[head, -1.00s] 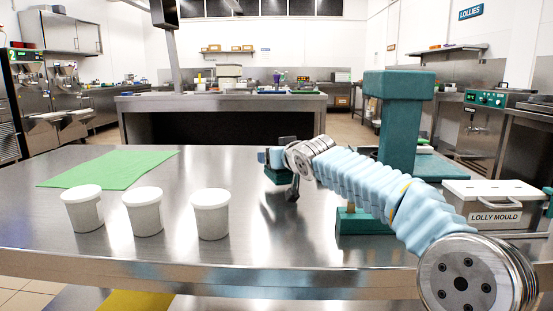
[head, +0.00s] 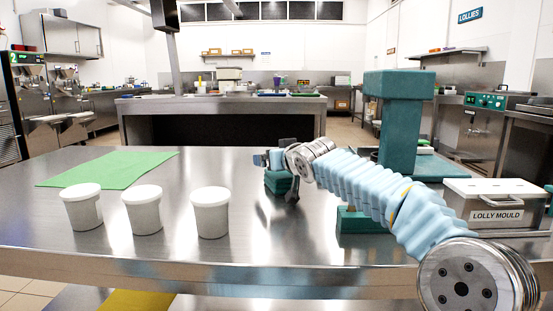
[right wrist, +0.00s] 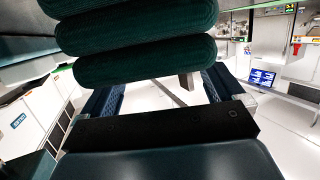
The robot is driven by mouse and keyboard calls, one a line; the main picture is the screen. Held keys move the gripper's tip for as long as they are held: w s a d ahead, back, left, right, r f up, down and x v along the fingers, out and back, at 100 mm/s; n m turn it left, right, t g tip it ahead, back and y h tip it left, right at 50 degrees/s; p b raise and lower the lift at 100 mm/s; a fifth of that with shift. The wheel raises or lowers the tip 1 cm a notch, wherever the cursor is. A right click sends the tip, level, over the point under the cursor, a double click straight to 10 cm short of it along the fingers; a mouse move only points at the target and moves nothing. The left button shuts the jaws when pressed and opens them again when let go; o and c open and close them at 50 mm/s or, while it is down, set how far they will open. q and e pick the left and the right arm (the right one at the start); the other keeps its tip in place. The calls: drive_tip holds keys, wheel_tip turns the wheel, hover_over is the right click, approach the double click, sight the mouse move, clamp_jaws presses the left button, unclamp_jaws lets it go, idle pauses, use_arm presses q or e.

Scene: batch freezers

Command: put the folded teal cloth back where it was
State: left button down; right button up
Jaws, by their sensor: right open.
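The folded teal cloth (head: 280,184), a small stack of thick rounded folds, is on the steel table near the middle, below the tip of my right arm. My right gripper (head: 272,160) is open just above it and hides part of its top. In the right wrist view the cloth (right wrist: 145,60) shows as dark green folds, close in front of the open jaws (right wrist: 165,95). I cannot tell whether the fingers touch it. My left gripper is not in view.
Three white lidded tubs (head: 144,210) stand on the front left of the table. A green mat (head: 110,169) lies behind them. A teal stand (head: 402,125) rises on the right, beside a box marked LOLLY MOULD (head: 497,207). Bare steel lies between tubs and cloth.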

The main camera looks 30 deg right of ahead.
drive_tip(key=shift+f, duration=0.45)
drive_tip(key=shift+s+d+r+p, duration=0.1)
drive_tip(key=shift+s+r+p, duration=0.2)
drive_tip(key=shift+r+p, duration=0.45)
drive_tip(key=v, duration=1.1)
drive_tip(key=shift+s+r, duration=0.15)
drive_tip(key=shift+r, duration=0.05)
